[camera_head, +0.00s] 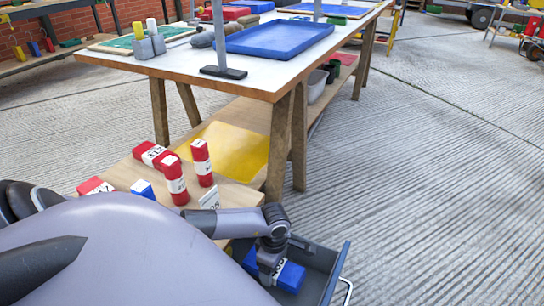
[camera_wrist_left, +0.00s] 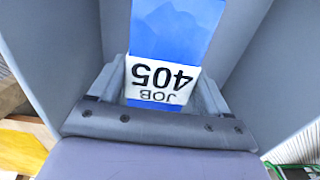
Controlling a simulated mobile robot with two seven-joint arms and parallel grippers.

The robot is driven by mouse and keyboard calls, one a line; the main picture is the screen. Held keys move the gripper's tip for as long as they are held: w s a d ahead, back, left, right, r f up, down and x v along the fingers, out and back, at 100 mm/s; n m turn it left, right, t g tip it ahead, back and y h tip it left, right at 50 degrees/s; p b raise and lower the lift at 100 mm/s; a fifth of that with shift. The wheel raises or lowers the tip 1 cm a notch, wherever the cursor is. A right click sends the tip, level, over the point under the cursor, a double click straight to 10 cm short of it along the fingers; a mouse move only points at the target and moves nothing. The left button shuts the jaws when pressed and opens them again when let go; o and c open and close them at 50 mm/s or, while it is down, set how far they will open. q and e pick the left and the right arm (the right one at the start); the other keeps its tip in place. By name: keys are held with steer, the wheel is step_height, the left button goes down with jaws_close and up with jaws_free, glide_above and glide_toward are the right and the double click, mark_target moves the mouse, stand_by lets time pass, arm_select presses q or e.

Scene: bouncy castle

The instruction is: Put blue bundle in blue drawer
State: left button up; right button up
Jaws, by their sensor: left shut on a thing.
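The blue bundle (camera_head: 290,277) has a white label band; in the left wrist view the bundle (camera_wrist_left: 172,30) reads "JOB 405". My left gripper (camera_head: 272,268) is shut on it at the label, and the fingers flank the label in the left wrist view (camera_wrist_left: 160,92). The bundle is inside the outline of an open drawer (camera_head: 322,262) with grey inner walls and a bluish front edge. Grey walls (camera_wrist_left: 245,35) rise on both sides of the bundle. I cannot tell if the bundle touches the drawer floor. My right gripper is in neither view.
A low wooden surface (camera_head: 232,194) beside the drawer holds red bundles (camera_head: 175,181), another blue bundle (camera_head: 143,189) and a white card (camera_head: 210,197). A workbench (camera_head: 190,70) with a blue tray (camera_head: 272,38) stands behind. The concrete floor (camera_head: 430,190) at right is clear.

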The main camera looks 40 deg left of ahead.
arm_select(q)
steer(key=shift+f+b, duration=0.8)
steer(key=shift+f, duration=1.15)
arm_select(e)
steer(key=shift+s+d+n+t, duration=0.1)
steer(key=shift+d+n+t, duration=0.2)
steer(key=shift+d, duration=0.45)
arm_select(q)
steer(key=shift+f, duration=0.15)
steer(key=o, duration=1.2)
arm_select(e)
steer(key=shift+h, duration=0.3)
